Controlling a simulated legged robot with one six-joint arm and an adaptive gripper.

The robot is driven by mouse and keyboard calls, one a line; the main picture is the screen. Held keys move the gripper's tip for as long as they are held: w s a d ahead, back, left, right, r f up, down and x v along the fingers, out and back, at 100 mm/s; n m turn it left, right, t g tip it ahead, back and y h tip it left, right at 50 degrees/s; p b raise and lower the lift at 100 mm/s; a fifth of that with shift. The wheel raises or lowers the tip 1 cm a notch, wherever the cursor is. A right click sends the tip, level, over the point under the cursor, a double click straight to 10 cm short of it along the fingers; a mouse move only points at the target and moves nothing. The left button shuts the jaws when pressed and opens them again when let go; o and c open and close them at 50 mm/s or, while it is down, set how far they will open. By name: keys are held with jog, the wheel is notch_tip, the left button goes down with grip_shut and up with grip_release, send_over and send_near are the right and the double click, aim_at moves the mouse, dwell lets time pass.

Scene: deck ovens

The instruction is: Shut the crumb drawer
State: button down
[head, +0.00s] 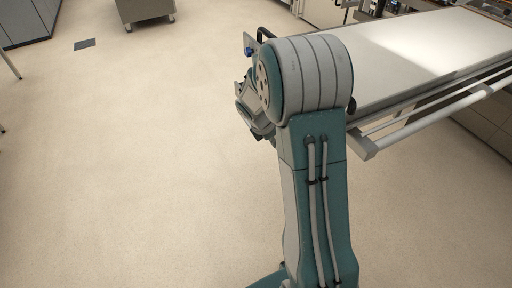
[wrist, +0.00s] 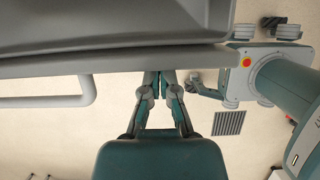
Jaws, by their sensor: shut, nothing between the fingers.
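I cannot make out the crumb drawer for certain. In the wrist view a grey panel (wrist: 110,62) with a pale handle bar (wrist: 50,100) crosses the upper left; I cannot tell whether it is the drawer. My gripper (wrist: 166,76) is shut and empty, its fingertips at the lower edge of this panel, right of the bar. I cannot tell whether they touch it. In the head view my arm covers most of my gripper and whatever lies directly behind it.
A pale-topped counter (head: 430,50) with a front rail (head: 430,122) stands right of my arm. A grey wheeled cabinet (head: 144,10) is at the back. A dark floor grate (head: 84,44) lies far left. The floor at left and front is clear.

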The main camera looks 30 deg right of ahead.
jog(key=shift+d, duration=0.8)
jog(key=shift+a, duration=0.1)
